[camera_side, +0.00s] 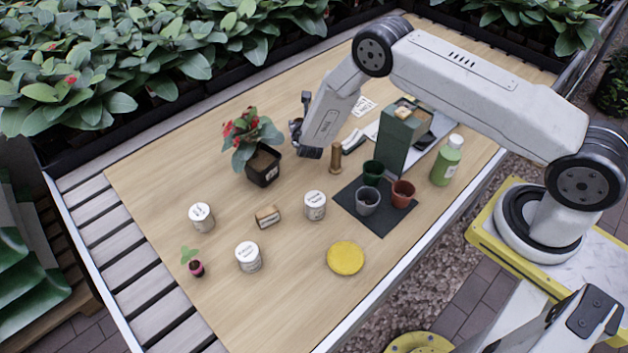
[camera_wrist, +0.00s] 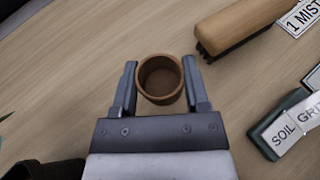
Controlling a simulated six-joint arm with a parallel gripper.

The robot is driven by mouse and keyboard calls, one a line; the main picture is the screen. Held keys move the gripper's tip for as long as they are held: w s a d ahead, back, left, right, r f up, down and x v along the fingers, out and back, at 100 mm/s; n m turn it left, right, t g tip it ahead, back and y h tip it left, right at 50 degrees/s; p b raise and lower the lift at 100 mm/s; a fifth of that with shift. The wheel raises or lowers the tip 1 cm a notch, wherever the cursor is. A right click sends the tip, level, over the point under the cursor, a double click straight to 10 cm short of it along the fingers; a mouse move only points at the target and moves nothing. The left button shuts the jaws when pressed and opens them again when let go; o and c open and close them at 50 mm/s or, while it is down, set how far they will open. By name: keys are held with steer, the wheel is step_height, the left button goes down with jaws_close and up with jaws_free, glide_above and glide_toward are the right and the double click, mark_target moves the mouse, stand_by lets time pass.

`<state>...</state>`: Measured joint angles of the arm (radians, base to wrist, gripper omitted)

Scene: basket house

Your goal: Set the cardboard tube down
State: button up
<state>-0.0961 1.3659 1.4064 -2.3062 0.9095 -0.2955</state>
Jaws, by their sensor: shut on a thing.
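The cardboard tube (camera_side: 336,158) is a short brown cylinder. In the side view it is upright, with its lower end at or very near the wooden tabletop; I cannot tell if it touches. In the wrist view I look into the open, hollow end of the tube (camera_wrist: 160,99) between the two grey fingers. My gripper (camera_wrist: 160,72) is shut on it, one finger on each side. In the side view my gripper (camera_side: 322,153) reaches the tube from the left, and its fingers are mostly hidden.
A wooden brush (camera_wrist: 240,24) lies close behind the tube. A green box (camera_side: 400,140) stands to the right. A dark mat (camera_side: 383,222) with several small pots lies in front. A potted red-flowered plant (camera_side: 262,168) stands left. White tins, including one nearby (camera_side: 315,205), stand forward.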

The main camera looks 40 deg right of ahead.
steer(key=shift+w+f, duration=0.3)
steer(key=shift+w+f, duration=0.1)
steer(key=shift+f, duration=1.65)
steer(key=shift+f, duration=0.1)
steer(key=o, duration=1.2)
